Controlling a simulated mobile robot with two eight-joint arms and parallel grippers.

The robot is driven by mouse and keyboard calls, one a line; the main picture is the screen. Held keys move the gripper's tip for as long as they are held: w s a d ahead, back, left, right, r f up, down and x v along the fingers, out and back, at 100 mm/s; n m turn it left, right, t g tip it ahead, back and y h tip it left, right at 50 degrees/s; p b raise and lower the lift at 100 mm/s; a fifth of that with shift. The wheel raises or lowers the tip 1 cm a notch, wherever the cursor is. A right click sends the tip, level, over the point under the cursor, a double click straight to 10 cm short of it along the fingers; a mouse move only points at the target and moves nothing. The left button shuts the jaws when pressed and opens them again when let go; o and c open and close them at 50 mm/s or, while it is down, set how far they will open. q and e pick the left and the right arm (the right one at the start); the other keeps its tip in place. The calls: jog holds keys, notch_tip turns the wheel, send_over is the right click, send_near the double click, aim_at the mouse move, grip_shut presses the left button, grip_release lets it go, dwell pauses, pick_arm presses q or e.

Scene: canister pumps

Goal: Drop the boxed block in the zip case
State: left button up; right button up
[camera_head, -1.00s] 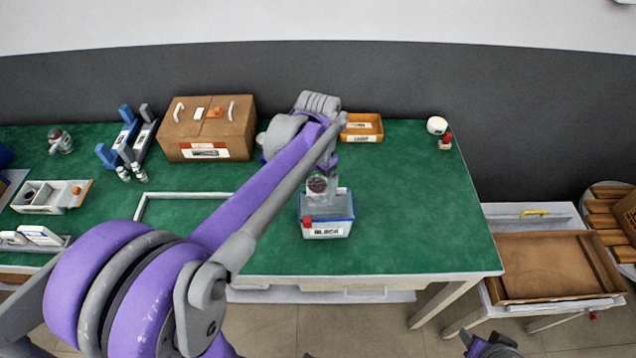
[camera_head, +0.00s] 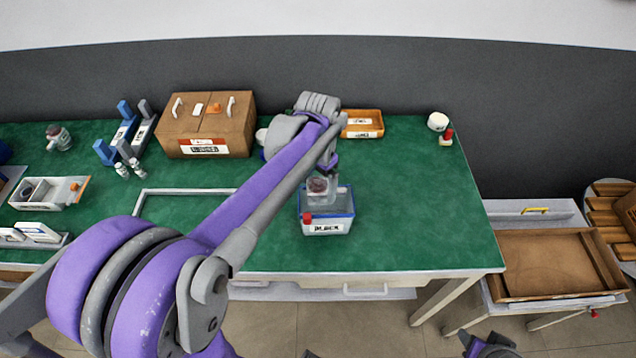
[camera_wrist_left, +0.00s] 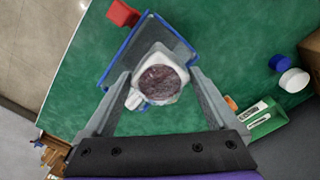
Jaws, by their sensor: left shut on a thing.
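A small pale bin with a blue rim (camera_head: 341,224) and a label that seems to read BLOCK stands near the table's front edge. My left gripper (camera_head: 322,190) points down over this bin. It is shut on a whitish block with a round, dark red-brown top (camera_wrist_left: 160,80), held between both fingers. The block is over or inside the bin's opening; its depth is hard to tell. The bin's blue rim also shows in the wrist view (camera_wrist_left: 122,53). I cannot pick out the zip case for certain. A dark part of my right arm shows at the bottom edge; its jaws are unclear.
A brown box (camera_head: 207,130) with handles and an orange tray (camera_head: 362,122) stand at the back. A white frame (camera_head: 180,192) lies left of the bin. A brown tray (camera_head: 550,265) sits on a lower stand at right. The green table's right side is mostly clear.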

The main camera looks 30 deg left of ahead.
pick_arm(q)
jog(key=shift+f, duration=0.15)
pick_arm(e)
jog(key=shift+f, duration=0.1)
pick_arm(q)
jog(key=shift+f+b, duration=0.45)
jog(key=shift+f, duration=0.25)
pick_arm(e)
jog(key=shift+s+f, duration=0.2)
jog(key=shift+f, duration=0.35)
pick_arm(q)
jog(key=o, duration=1.5)
jog(key=shift+c, duration=0.2)
jog(key=shift+r, duration=0.15)
pick_arm(e)
jog(key=shift+r, duration=0.1)
pick_arm(q)
jog(key=shift+r+p, duration=1.55)
jog(key=shift+r, duration=1.1)
jog(key=shift+r+p, duration=1.1)
jog(key=shift+r, duration=1.2)
pick_arm(e)
jog(key=w+r, duration=0.3)
jog(key=r, duration=0.4)
jog(key=shift+r+t, duration=0.15)
jog(key=shift+t, duration=0.15)
